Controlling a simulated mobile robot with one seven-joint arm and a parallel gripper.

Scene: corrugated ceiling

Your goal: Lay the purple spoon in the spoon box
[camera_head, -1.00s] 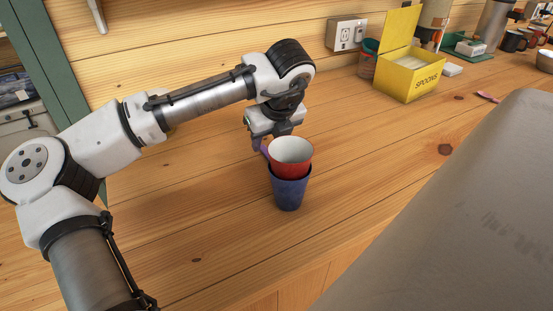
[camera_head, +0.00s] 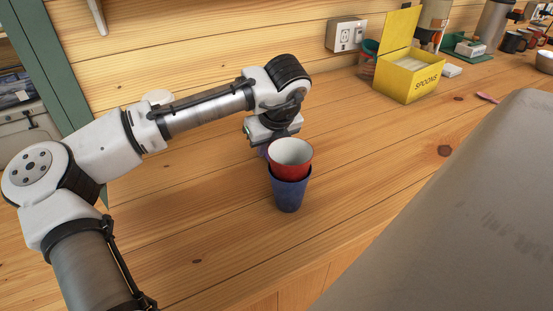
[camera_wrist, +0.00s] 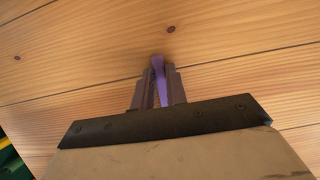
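The purple spoon (camera_wrist: 160,82) is between the two fingers of my gripper (camera_wrist: 159,88) in the wrist view, and the fingers are closed on it. In the head view my gripper (camera_head: 270,144) is low over the table, just behind the stacked cups. Only a small purple patch of the spoon (camera_head: 263,150) shows there; the cups hide the rest. The spoon box (camera_head: 408,83) is yellow, marked SPOONS, with its lid raised. It stands at the back, right of my gripper and well apart from it.
A red cup (camera_head: 290,166) with a white inside sits in a blue cup (camera_head: 289,194), close in front of my gripper. The table between cups and box is clear.

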